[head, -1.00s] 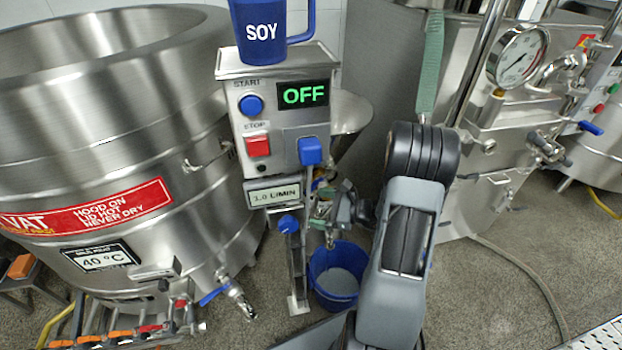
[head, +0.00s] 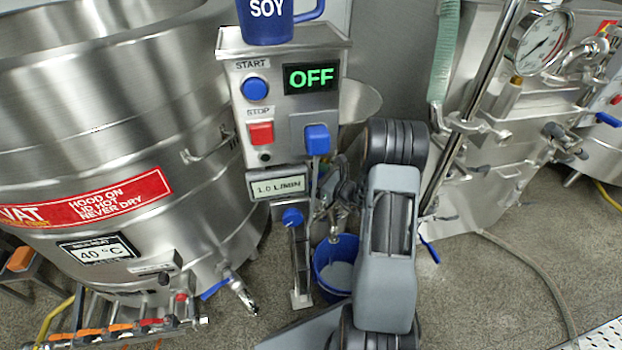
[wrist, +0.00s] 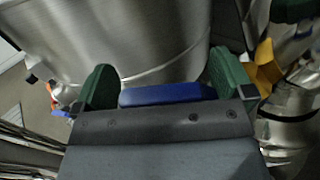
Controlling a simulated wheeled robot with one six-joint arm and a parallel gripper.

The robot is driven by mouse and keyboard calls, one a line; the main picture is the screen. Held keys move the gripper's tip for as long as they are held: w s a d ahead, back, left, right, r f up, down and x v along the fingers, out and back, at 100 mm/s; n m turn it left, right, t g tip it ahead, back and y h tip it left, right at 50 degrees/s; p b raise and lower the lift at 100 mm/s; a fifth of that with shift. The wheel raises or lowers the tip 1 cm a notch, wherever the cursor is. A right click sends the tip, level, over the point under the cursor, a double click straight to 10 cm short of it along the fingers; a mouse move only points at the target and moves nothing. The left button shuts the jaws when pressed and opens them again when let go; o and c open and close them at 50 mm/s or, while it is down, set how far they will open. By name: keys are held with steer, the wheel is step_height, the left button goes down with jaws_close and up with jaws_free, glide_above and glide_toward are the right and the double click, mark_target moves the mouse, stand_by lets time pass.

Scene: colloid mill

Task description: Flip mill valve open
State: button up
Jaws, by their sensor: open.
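The mill's steel control box (head: 285,110) shows OFF on its display (head: 311,78). A blue lever grip (head: 317,139) stands upright on the box's lower right, with a thin stem below it. A smaller blue knob (head: 292,217) sits under the 1.0 L/MIN plate (head: 278,186). I cannot tell for sure which is the mill valve. In the wrist view my gripper (wrist: 160,88) is open. A blue bar (wrist: 168,94) shows between its green fingertips; contact cannot be told. In the head view the fingers are mostly hidden behind the box and my arm.
A large steel vat (head: 100,120) stands left of the mill, with a blue-handled tap (head: 215,289) low down. A blue bucket (head: 335,284) stands on the floor below. A SOY jug (head: 266,25) sits on the box. A gauge (head: 541,42) and steel machine stand right.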

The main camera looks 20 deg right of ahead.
steer(key=shift+a, duration=0.15)
steer(key=c, duration=1.3)
